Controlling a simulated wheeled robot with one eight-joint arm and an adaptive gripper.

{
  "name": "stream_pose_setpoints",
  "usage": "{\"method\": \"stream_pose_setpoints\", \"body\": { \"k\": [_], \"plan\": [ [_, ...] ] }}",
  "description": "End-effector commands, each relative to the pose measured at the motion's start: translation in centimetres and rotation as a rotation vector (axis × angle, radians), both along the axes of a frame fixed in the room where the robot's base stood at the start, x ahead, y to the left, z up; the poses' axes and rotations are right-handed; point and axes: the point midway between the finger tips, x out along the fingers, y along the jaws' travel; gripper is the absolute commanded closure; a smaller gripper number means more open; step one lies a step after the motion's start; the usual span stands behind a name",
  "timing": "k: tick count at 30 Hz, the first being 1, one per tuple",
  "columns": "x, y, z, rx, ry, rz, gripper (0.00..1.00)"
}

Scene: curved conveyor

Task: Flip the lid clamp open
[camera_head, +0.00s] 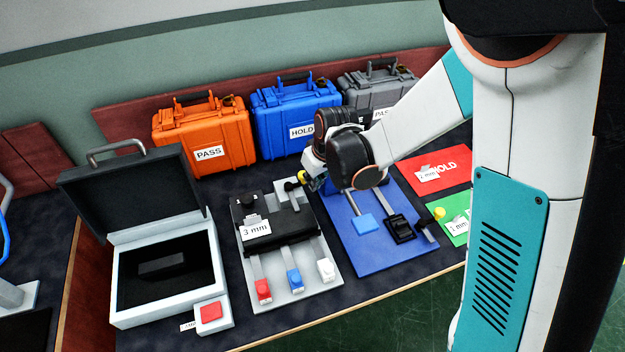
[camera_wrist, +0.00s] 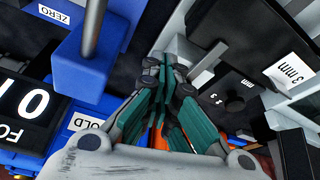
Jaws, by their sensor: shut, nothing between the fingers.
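The grey fixture plate (camera_head: 322,287) carries a black lidded block (camera_head: 283,232) labelled "3 mm". A light grey clamp bracket (camera_head: 288,200) with a black end stands at its back right, and I take this for the lid clamp. A yellow knob (camera_head: 302,177) shows beside the black end, close to my gripper (camera_head: 313,180). In the wrist view my gripper (camera_wrist: 165,68) has its teal fingers together and empty, near a grey bar (camera_wrist: 208,70) beside the black block (camera_wrist: 240,90). Whether they touch the bar, I cannot tell. My forearm hides part of the area behind.
A blue fixture plate (camera_head: 374,257) stands right of the grey one, with a yellow-knobbed lever (camera_head: 438,213). An open grey case (camera_head: 130,250) with a red button (camera_head: 211,311) is at left. Orange (camera_head: 205,140), blue (camera_head: 290,115) and grey cases line the back.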

Motion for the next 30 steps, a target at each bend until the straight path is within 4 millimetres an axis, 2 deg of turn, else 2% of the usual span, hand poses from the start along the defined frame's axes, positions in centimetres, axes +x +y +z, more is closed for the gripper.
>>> {"method": "stream_pose_setpoints", "body": {
  "k": [14, 30],
  "plan": [
    [1.4, -0.4, 0.0, 0.000, -0.001, 0.177, 1.00],
    [5.0, 0.0, 0.0, 0.002, 0.000, 0.678, 1.00]
  ]
}}
